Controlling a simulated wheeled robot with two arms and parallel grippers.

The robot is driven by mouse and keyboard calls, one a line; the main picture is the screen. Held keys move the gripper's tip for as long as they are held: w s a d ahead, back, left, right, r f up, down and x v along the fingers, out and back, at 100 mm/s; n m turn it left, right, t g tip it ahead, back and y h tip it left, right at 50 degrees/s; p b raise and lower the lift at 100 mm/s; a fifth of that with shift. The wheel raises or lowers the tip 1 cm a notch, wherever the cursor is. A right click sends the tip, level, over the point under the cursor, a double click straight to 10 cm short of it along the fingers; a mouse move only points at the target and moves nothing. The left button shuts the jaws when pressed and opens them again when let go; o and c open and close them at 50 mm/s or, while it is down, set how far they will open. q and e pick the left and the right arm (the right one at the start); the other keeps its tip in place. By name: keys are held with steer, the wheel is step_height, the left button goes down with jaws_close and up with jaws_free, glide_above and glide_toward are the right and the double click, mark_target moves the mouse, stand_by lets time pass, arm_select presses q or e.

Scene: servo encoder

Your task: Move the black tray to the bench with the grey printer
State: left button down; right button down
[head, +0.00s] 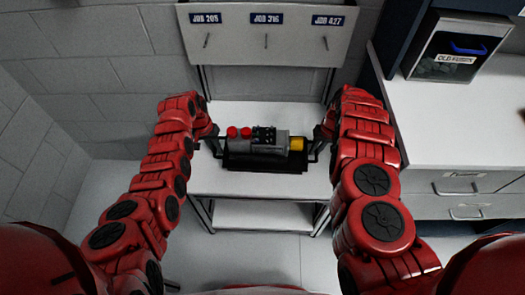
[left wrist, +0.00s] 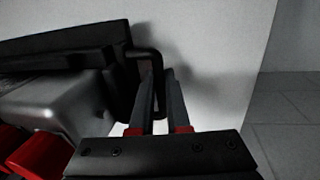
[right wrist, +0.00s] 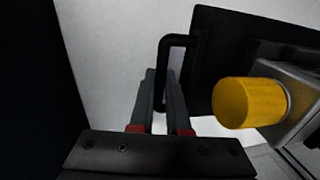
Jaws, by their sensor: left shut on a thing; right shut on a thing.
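The black tray (head: 262,168) is at the small white bench (head: 232,187) in the middle of the head view; I cannot tell whether it rests on the top or is just above it. A grey servo motor (head: 262,149) with red caps and a yellow end lies in it. My left gripper (head: 214,143) is shut on the tray's left handle, which shows in the left wrist view (left wrist: 150,57). My right gripper (head: 319,145) is shut on the right handle, seen in the right wrist view (right wrist: 163,58). No grey printer is in view.
A board with job labels (head: 265,40) and hooks stands behind the bench. On the right is a white counter (head: 440,130) with drawers, and a dark bin (head: 458,50) holding things at its back. Block walls are at the left; some floor beside the bench is clear.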

arm_select(q)
steer(key=shift+w+r, duration=0.1)
steer(key=shift+r, duration=0.1)
arm_select(e)
steer(key=shift+w+r, duration=0.1)
steer(key=shift+r, duration=0.1)
